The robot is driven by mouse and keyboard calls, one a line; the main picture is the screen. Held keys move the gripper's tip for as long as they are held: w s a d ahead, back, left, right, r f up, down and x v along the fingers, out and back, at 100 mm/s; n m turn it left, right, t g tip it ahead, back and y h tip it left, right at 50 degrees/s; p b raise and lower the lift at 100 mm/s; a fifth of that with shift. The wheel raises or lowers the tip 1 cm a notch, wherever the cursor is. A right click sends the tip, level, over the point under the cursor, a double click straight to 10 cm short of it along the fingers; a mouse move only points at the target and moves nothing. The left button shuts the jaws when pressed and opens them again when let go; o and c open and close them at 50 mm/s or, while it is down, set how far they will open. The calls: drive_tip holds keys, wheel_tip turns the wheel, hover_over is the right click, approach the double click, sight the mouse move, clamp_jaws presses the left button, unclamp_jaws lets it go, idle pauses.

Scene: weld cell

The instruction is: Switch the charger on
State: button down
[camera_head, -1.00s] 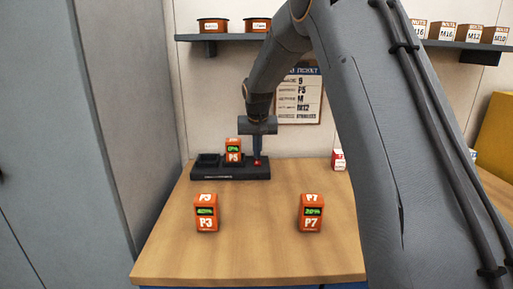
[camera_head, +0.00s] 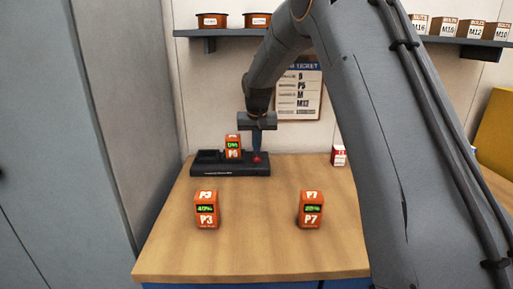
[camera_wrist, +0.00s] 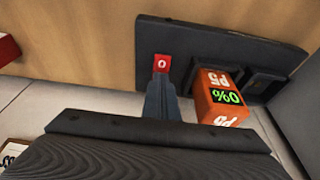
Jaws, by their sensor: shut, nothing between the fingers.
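The charger (camera_head: 230,171) is a long black base at the back of the wooden bench. It holds an orange battery P5 (camera_head: 233,147), whose green display reads 0% in the wrist view (camera_wrist: 226,97). Its red switch (camera_head: 258,160) is at the right end and shows a white 0 in the wrist view (camera_wrist: 162,62). My gripper (camera_head: 257,151) points down at the switch, its fingers shut and empty. In the wrist view the fingertips (camera_wrist: 160,78) are right by the switch; I cannot tell whether they touch it.
Orange batteries P3 (camera_head: 206,209) and P7 (camera_head: 311,209) stand apart on the front of the bench (camera_head: 258,245). A small red and white box (camera_head: 339,155) is at the back right. A shelf (camera_head: 225,33) with spools and boxes runs above. A grey cabinet is at left.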

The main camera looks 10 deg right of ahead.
drive_tip(key=shift+s+a+f, duration=0.1)
drive_tip(key=shift+s+f, duration=0.25)
drive_tip(key=shift+s, duration=0.2)
drive_tip(key=v, duration=1.4)
drive_tip(key=shift+r, duration=0.25)
drive_tip(key=p, duration=0.3)
drive_tip(key=shift+w+r, duration=0.2)
drive_tip(key=shift+r, duration=0.1)
drive_tip(key=shift+w+f+t+p, duration=0.1)
drive_tip(key=shift+t+p, duration=0.2)
drive_tip(key=shift+p, duration=0.35)
drive_tip(key=shift+f, duration=0.1)
drive_tip(key=p+x, duration=0.4)
drive_tip(key=x, duration=1)
